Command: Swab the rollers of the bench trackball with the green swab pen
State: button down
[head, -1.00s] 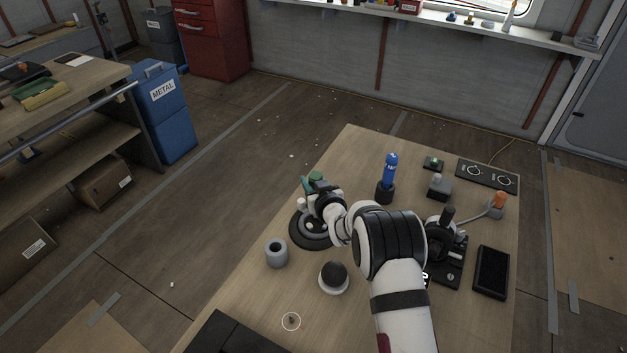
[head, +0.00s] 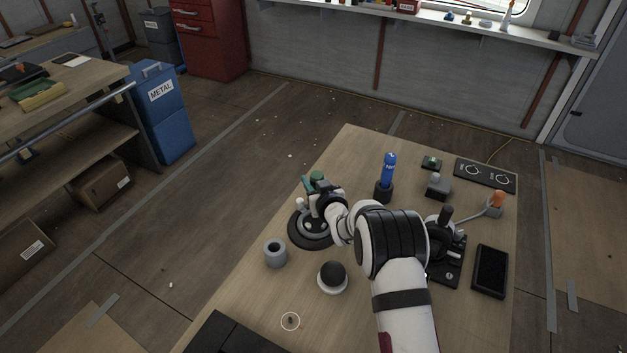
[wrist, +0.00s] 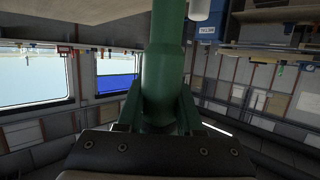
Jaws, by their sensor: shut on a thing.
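My gripper (head: 311,201) is at the far left part of the bench, over a round black base with a grey ring (head: 306,231), which looks like the open trackball housing. It is shut on the green swab pen (wrist: 163,70), which stands large between the two fingers in the wrist view. In the head view, green parts of the pen (head: 317,176) show above the fingers. The pen's lower tip and the rollers are hidden or too small to tell, so I cannot tell whether they touch. A black ball (head: 333,273) sits in a white cup beside the housing.
A grey hollow holder (head: 275,253) stands close to the housing. A blue bottle (head: 389,168) stands in a black holder behind my arm. A joystick unit (head: 447,250), a black pad (head: 490,271) and a dial panel (head: 486,175) fill the right side.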

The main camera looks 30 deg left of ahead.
aim_at(314, 172)
jog(key=shift+s+a, duration=0.25)
jog(key=shift+a, duration=0.15)
jog(key=shift+w+d, duration=0.1)
jog(key=shift+w+d, duration=0.2)
jog(key=shift+d, duration=0.15)
jog(key=shift+r, duration=1.55)
jog(key=shift+s, duration=0.1)
